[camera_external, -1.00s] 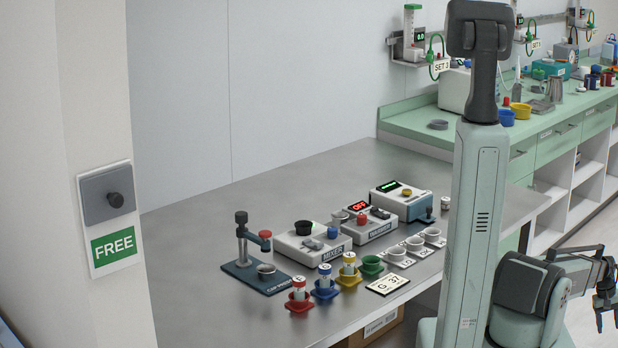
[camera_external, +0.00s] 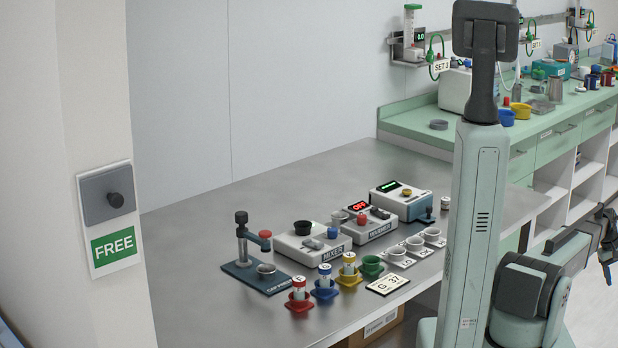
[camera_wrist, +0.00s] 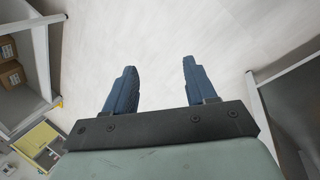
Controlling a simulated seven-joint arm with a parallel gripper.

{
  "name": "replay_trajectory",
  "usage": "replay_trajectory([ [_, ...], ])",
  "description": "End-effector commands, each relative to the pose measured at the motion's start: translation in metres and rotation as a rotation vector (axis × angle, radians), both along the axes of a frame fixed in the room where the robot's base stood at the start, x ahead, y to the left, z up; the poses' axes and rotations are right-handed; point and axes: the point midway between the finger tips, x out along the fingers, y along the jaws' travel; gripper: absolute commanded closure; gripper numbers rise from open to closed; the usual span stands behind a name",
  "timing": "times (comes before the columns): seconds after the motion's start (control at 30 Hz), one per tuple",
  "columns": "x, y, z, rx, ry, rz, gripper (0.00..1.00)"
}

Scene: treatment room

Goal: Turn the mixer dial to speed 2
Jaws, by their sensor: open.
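The mixer (camera_external: 318,252) is a white box labelled MIXER on the steel table, left of the middle in the external view. A black round cup (camera_external: 303,228) sits on its top, with a grey knob (camera_external: 313,243) and a blue knob (camera_external: 332,232) near its front. Dial markings are too small to read. My gripper (camera_external: 606,240) is at the right edge of the external view, far from the mixer and partly cut off. In the wrist view its two blue fingers (camera_wrist: 160,75) are apart, with only pale floor between them. The mixer is not in the wrist view.
A press stand (camera_external: 243,245) stands left of the mixer; a box with a red OFF display (camera_external: 368,228) stands right. Coloured holders with vials (camera_external: 325,285) line the front, beside a G 37 card (camera_external: 388,285). Shelving (camera_wrist: 40,60) and table edges flank my gripper.

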Motion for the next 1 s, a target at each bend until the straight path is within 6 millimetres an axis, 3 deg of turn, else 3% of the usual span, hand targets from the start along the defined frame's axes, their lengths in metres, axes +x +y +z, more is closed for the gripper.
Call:
replay_trajectory([
  [0.2,0.058,0.075,0.052,0.000,0.012,0.147,0.44],
  [0.5,0.117,0.193,0.123,0.004,0.031,0.352,0.44],
  [0.8,0.147,0.313,0.187,0.009,0.049,0.547,0.44],
  [1.0,0.157,0.396,0.215,0.036,0.054,0.667,0.44],
])
